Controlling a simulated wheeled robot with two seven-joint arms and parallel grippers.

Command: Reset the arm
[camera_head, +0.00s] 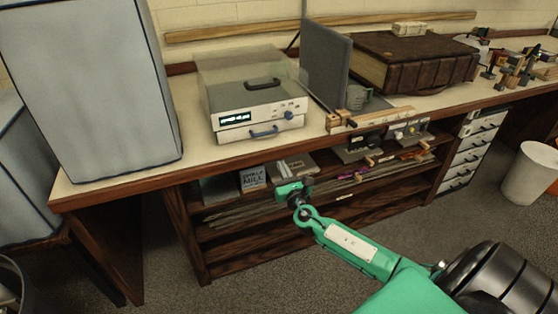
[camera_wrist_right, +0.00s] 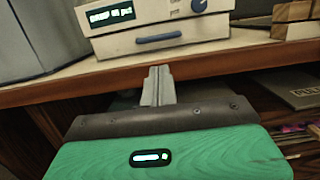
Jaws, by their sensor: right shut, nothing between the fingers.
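My right arm is green and comes in from the lower right of the head view. Its gripper (camera_head: 291,190) is in front of the open shelves under the bench. In the right wrist view the fingers of this gripper (camera_wrist_right: 157,78) are together and empty, pointing at the bench's front edge below the white device. The white device (camera_head: 256,118) has a small display, a blue knob and a blue handle, and stands on the bench; it also shows in the right wrist view (camera_wrist_right: 160,28). My left gripper is not in view.
The wooden bench (camera_head: 110,187) has shelves (camera_head: 235,245) below. A large grey covered box (camera_head: 97,90) stands at left. A big brown book (camera_head: 415,62) and a grey upright panel (camera_head: 325,62) stand at the back. A white bin (camera_head: 530,172) is on the floor at right.

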